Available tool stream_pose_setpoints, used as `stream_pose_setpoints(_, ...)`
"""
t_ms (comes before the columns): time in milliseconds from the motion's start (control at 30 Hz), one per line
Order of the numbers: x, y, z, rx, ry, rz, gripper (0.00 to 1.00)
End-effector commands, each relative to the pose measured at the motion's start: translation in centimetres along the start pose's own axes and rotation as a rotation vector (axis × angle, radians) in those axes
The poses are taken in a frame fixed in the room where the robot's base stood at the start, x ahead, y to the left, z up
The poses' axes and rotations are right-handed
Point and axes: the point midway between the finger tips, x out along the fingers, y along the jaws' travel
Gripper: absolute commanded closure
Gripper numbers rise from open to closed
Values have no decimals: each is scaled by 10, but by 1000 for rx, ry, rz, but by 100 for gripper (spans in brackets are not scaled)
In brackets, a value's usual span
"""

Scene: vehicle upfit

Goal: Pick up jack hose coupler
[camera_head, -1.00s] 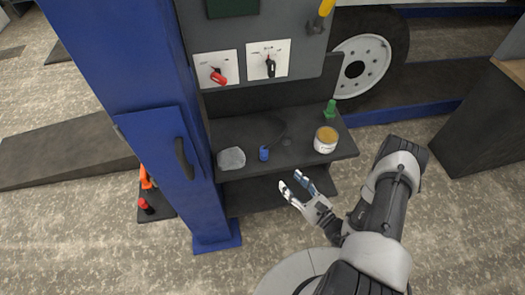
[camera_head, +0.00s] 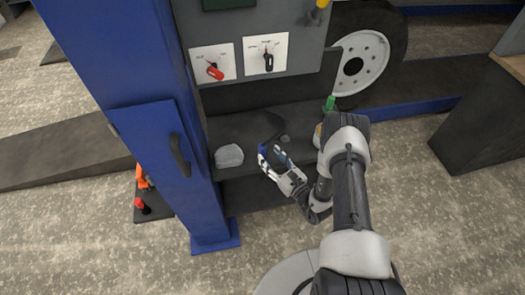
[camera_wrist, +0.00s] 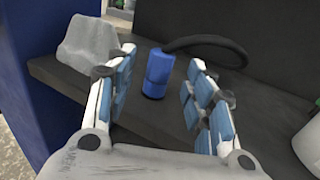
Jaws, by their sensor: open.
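The jack hose coupler is a blue cylinder (camera_wrist: 158,74) with a black hose, standing upright on the dark shelf (camera_wrist: 62,76). In the wrist view it is between my open fingers, a little beyond their tips and nearer the left finger. My gripper (camera_wrist: 162,68) is open and empty, and I see no contact with the coupler. In the head view my gripper (camera_head: 272,154) is at the front of the shelf, and its fingers largely hide the coupler. The black hose (camera_wrist: 212,42) curves from the coupler to the right.
A green item (camera_head: 329,104) stands at the right, and my arm mostly covers the pale tub (camera_wrist: 309,140). A blue post (camera_head: 190,200) rises to the left. A dark panel stands behind.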

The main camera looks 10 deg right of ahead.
Motion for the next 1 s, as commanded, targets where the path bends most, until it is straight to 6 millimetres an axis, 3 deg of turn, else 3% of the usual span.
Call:
stream_pose_setpoints(300, 42, -2, 4, -3, -1, 3, 51)
stream_pose_setpoints(567, 45, -2, 5, -1, -1, 1, 51)
stream_pose_setpoints(1000, 45, -2, 5, -1, -1, 1, 80)
